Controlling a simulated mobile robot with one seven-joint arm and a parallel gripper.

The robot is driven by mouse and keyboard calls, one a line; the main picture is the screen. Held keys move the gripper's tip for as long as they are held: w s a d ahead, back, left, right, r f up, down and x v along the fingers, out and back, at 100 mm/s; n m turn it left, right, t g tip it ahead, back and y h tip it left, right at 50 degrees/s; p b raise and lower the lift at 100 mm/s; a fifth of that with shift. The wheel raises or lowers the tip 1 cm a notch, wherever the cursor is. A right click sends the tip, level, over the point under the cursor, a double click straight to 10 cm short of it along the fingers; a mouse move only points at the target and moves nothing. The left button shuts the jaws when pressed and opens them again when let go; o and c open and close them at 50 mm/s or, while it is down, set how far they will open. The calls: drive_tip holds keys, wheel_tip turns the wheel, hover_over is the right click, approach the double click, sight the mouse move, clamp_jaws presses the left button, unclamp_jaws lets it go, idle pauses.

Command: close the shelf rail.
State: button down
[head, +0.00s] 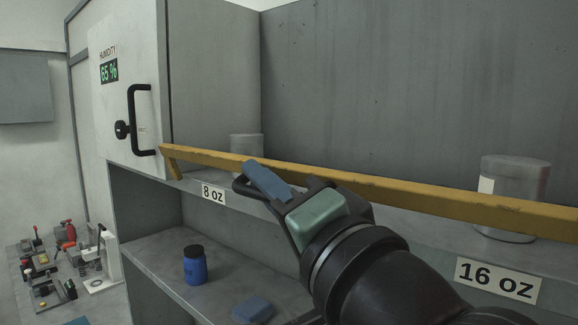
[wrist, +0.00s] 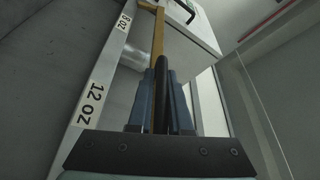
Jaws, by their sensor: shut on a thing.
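The shelf rail (head: 390,190) is a worn yellow bar running across the front of the upper shelf, above its label strip. Its left end bends down toward the shelf edge near the cabinet. The rail also shows in the wrist view (wrist: 158,40), running away from me. My gripper (head: 266,181) is at the rail's front side, near the 8 oz label. Its blue fingers (wrist: 163,78) are shut around a black bar, seemingly the rail's handle (head: 241,187). One finger and part of the handle are hidden in the head view.
A cabinet door (head: 135,80) with a black handle and humidity display stands at the left. Metal cylinders stand behind the rail at 8 oz (head: 246,144) and 16 oz (head: 515,180). A blue jar (head: 195,265) is on the lower shelf. Tools lie at the lower left.

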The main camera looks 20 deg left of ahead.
drive_tip(key=r+m+p, duration=0.1)
drive_tip(key=p, duration=0.1)
drive_tip(key=r+m+p, duration=0.1)
drive_tip(key=shift+w+d+r+h+p, duration=0.1)
drive_tip(key=shift+w+d+h+p, duration=0.05)
drive_tip(key=shift+w+h+p, duration=0.2)
drive_tip(key=shift+w+d+m+h+p, duration=0.1)
drive_tip(key=shift+w+m+h+p, duration=0.15)
drive_tip(key=shift+m+p, duration=0.55)
drive_tip(key=shift+w+p, duration=0.15)
drive_tip(key=shift+p, duration=0.35)
drive_tip(key=shift+d, duration=0.1)
drive_tip(key=c, duration=0.9)
unclamp_jaws()
drive_tip(key=shift+f, duration=0.3)
